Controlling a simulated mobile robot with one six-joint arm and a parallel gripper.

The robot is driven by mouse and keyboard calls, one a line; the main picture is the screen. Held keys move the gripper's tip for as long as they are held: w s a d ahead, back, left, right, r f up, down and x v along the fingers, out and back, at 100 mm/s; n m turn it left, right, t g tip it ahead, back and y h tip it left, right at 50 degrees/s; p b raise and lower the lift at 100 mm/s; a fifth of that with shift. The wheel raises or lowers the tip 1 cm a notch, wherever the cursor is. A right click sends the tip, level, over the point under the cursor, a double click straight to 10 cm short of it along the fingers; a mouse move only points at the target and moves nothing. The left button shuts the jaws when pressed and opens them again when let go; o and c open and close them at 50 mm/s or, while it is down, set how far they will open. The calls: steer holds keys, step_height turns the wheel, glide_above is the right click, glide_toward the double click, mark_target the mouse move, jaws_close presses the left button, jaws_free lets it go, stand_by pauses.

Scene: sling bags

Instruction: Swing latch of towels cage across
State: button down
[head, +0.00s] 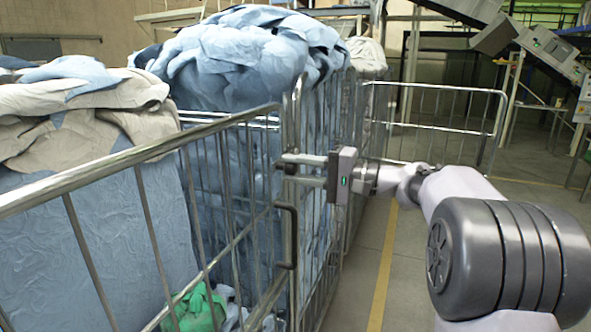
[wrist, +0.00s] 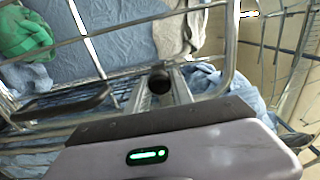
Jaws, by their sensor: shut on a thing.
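The near cage (head: 105,172) is a metal-bar cage holding blue and beige cloth in the head view. Its latch (head: 287,238), a dark bent rod, hangs at the right end of the cage by the upright post. In the wrist view the latch's dark arm (wrist: 60,103) lies at left. My gripper (head: 288,168) reaches in from the right at the post, above the bent rod. In the wrist view my gripper (wrist: 160,88) has its two fingers on either side of a dark round piece of the latch. The exact grip is partly hidden.
A second cage (head: 335,215) heaped with blue cloth (head: 240,55) stands directly behind. An open barred panel (head: 440,115) stands at the back right. Green cloth (head: 195,308) lies low in the near cage. The floor with a yellow line (head: 383,270) is clear at right.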

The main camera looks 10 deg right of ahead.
steer(key=c, duration=1.1)
jaws_free()
steer(key=shift+w+f, duration=0.1)
steer(key=shift+f, duration=0.05)
steer(key=p+v, duration=0.3)
steer(key=v, duration=1.4)
steer(key=shift+s+d, duration=0.15)
steer(key=shift+s, duration=0.05)
